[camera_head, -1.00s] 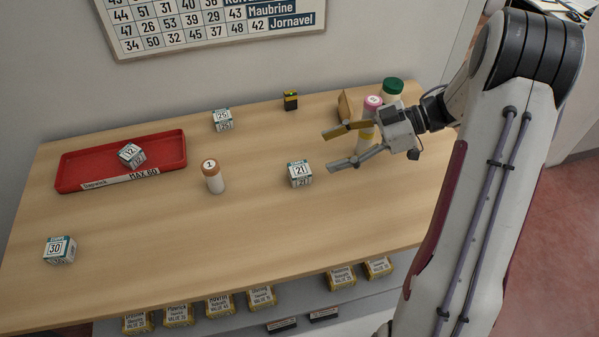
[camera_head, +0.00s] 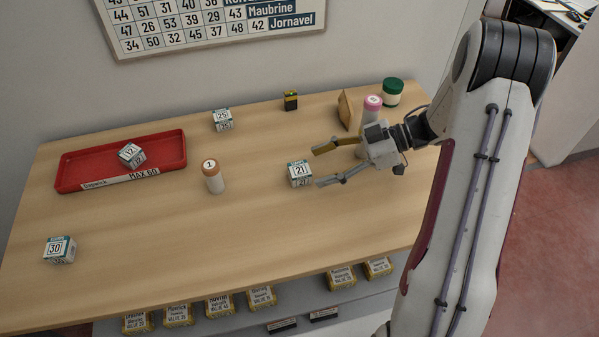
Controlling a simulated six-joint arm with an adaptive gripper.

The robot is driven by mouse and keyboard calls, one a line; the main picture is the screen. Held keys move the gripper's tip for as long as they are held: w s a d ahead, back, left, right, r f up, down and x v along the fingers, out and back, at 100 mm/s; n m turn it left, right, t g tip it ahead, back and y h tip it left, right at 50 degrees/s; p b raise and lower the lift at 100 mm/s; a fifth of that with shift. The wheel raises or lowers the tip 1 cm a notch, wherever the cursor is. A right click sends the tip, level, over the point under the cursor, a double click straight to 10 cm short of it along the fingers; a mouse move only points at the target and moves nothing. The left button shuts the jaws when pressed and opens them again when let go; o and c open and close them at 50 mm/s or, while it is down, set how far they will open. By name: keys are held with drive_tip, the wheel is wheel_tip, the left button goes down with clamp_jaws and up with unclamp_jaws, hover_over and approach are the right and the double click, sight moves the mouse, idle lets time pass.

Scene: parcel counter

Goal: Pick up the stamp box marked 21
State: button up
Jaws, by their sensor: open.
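The stamp box marked 21 (camera_head: 299,174) is a small white cube with a teal band, sitting on the wooden counter (camera_head: 250,225) right of centre. My gripper (camera_head: 316,168) is open and empty. Its two fingers point left, with the tips close to the right side of the box. I cannot tell whether the lower finger touches the box or how high the fingers are above the counter.
Other stamp boxes are 30 (camera_head: 60,249), 12 (camera_head: 131,155) in the red tray (camera_head: 75,177), and one (camera_head: 222,120) at the back. A bottle marked 1 (camera_head: 212,177) stands left of box 21. A pink-capped bottle (camera_head: 372,104) and green-lidded jar (camera_head: 391,92) stand behind my gripper.

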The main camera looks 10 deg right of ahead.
sight(305, 168)
drive_tip(key=shift+x, duration=2.5)
drive_tip(key=c, duration=1.4)
